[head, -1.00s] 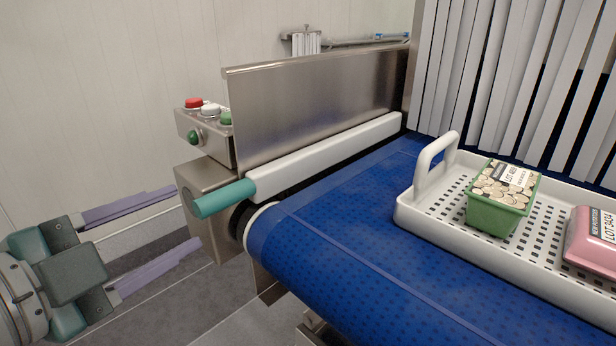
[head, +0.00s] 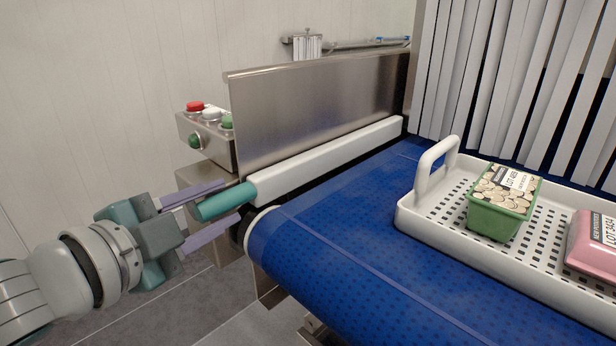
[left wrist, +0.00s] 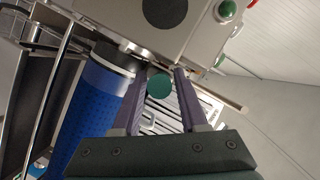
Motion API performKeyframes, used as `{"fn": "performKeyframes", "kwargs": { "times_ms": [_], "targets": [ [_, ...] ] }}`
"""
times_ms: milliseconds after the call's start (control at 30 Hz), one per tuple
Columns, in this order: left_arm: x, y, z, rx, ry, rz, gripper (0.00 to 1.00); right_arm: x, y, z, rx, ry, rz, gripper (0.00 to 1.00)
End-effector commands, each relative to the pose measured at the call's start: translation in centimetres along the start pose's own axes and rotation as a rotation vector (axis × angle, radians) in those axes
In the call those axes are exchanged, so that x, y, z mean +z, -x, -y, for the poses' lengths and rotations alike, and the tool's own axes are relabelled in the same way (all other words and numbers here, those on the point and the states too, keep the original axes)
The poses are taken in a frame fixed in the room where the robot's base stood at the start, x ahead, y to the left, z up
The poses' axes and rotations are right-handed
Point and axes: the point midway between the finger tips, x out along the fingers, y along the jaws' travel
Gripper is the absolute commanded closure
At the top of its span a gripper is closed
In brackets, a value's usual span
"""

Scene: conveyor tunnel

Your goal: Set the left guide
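The left guide (head: 325,155) is a long white bar along the left edge of the blue belt, below a steel side plate. Its teal handle (head: 226,201) sticks out from its near end. My left gripper (head: 226,203) is open, with one purple finger above and behind the handle and one below it. In the left wrist view the handle's round teal end (left wrist: 160,86) shows between the two spread fingers (left wrist: 158,92). I cannot tell whether either finger touches it. My right gripper is in neither view.
The blue conveyor belt (head: 335,235) carries a white perforated tray (head: 425,215) holding a green punnet (head: 500,210) and a pink pack (head: 590,248). A control box (head: 207,138) with red, white and green buttons stands behind the handle. Grey strip curtains (head: 490,80) hang over the belt.

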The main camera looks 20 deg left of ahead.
Motion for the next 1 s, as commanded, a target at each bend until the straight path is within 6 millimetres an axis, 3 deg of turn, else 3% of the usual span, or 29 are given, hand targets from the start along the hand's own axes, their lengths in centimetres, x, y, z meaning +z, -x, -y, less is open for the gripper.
{"fn": "performKeyframes", "kwargs": {
  "times_ms": [33,367,1000],
  "targets": [
    [0.0,0.01,0.0,0.0,0.0,0.0,0.64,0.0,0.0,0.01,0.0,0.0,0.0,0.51],
    [0.0,0.02,-0.02,0.0,0.0,0.0,1.0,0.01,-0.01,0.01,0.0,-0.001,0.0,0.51],
    [0.0,0.02,-0.03,0.001,0.001,0.0,1.0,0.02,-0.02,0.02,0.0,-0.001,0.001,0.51]
  ]
}}
